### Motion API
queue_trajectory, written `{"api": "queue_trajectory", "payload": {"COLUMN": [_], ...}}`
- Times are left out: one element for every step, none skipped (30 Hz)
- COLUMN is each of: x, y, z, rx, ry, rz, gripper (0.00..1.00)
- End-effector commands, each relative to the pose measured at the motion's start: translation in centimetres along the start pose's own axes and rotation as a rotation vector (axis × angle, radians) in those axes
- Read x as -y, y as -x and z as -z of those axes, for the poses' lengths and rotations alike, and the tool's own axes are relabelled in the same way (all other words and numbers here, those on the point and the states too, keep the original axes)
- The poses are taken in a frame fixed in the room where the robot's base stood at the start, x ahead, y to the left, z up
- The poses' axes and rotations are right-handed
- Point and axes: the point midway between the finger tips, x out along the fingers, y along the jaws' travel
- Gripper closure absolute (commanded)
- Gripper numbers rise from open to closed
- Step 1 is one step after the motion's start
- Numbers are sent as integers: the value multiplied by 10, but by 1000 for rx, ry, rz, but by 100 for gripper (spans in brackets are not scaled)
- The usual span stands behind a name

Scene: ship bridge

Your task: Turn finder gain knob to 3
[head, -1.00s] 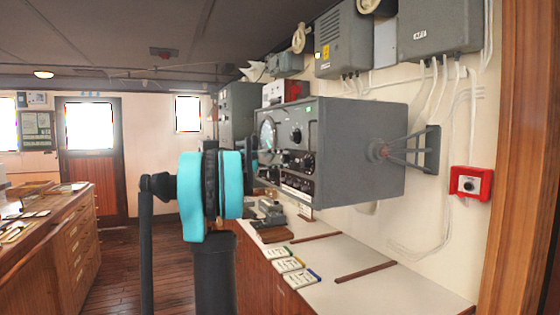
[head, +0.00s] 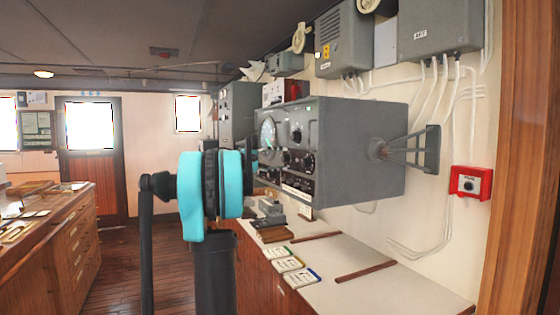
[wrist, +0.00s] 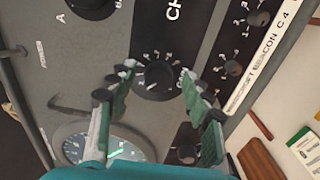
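In the wrist view, a dark round knob (wrist: 158,80) with white numerals around it sits on the grey front panel. Its label is not fully readable, so I cannot confirm it as the finder gain knob. My gripper (wrist: 158,70) is open, with one finger on each side of this knob. I cannot tell whether the fingers touch it. The grey radio unit (head: 360,150) holding the panel is on the right wall in the head view. There, my turquoise and black arm hides most of the gripper and part of the panel.
Other knobs (wrist: 258,18) and a round glass dial (wrist: 110,145) lie close by on the panel. Below the unit, a white-topped counter (head: 350,290) carries small cards (head: 290,265). A red wall box (head: 470,183) is at the right. Wooden drawers (head: 75,250) stand at the left.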

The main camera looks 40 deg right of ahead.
Motion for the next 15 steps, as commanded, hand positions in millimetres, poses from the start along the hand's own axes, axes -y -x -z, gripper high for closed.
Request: {"api": "queue_trajectory", "payload": {"x": [0, 0, 0, 0, 0, 0, 0, 0, 0, 0, 0, 0, 0, 0, 0], "y": [0, 0, 0, 0, 0, 2, 3, 5, 10, 13, 18, 24, 30, 36, 45], "z": [0, 0, 0, 0, 0, 0, 0, 1, 1, 1, 1, 1, 1, 1, 1], "rx": [0, 0, 0, 0, 0, -1, -1, -2, -2, -2, -2, -3, -4, -4, -4], "ry": [0, 0, 0, 0, 0, 0, 0, 0, 0, 0, 0, 0, 0, 0, 0], "rz": [0, 0, 0, -1, -1, -1, -1, -1, -1, -1, -1, -1, -1, -1, -1], "gripper": [50, 50, 50, 50, 50, 50, 50, 50, 50, 50, 50, 50, 50, 50, 50]}}
